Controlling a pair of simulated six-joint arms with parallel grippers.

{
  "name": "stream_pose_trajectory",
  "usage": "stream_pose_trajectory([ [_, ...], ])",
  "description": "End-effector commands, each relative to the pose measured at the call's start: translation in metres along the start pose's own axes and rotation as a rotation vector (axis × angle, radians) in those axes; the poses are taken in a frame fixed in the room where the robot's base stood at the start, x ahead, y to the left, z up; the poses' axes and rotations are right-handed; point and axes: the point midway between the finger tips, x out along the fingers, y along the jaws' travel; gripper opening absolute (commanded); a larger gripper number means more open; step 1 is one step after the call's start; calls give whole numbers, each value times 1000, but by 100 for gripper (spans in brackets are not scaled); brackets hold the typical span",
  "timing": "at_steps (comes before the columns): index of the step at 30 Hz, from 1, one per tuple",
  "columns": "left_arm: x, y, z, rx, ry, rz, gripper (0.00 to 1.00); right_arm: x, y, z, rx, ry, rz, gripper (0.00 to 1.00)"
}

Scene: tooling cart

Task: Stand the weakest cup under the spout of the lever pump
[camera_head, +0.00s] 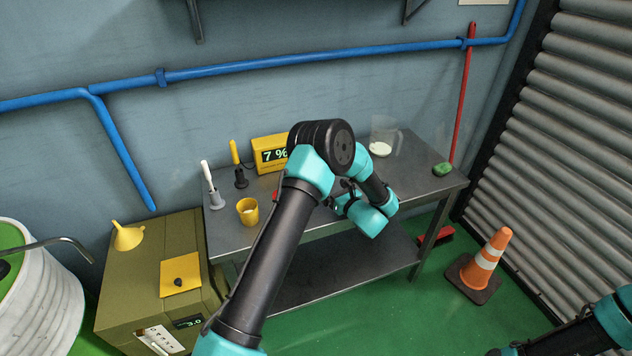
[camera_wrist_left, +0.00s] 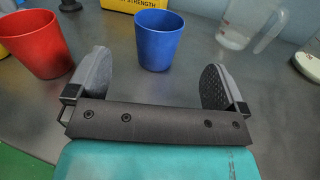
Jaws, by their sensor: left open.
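My left gripper (camera_wrist_left: 156,64) is open and empty. In the left wrist view a blue cup (camera_wrist_left: 157,45) stands upright just beyond and between its fingers. A red cup (camera_wrist_left: 37,45) stands to the left of the fingers. In the head view my left arm hides the blue cup and most of the red cup (camera_head: 276,196). A yellow cup (camera_head: 247,214) stands at the bench's front left. A bent metal spout (camera_head: 60,241) reaches over a white drum (camera_head: 45,300) at the far left. My right arm's end (camera_head: 503,351) is cut off at the bottom right; its jaws are unclear.
A yellow display (camera_head: 270,154) reads 7 %. Two upright handled tools (camera_head: 208,178) stand on the grey bench (camera_head: 415,185). A clear jug (camera_head: 384,136) and green item (camera_head: 443,169) are at right. An olive cabinet (camera_head: 135,280) bears a funnel (camera_head: 127,236) and yellow pad (camera_head: 181,272).

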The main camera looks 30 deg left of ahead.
Motion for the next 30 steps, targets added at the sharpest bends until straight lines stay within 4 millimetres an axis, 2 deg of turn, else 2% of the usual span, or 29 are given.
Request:
stream_pose_trajectory([
  [3, 22, 1, 0, 0, 0, 2, 98, 0, 0, 0, 0, 0, 0, 43],
  [7, 38, 0, 0, 0, 0, 1, 98, 0, 0, 0, 0, 0, 0, 43],
  [22, 47, 0, 0, 0, 0, 0, 98, 0, 0, 0, 0, 0, 0, 43],
  [30, 81, 2, 0, -1, -1, 2, 98, 0, 0, 0, 0, 0, 0, 43],
])
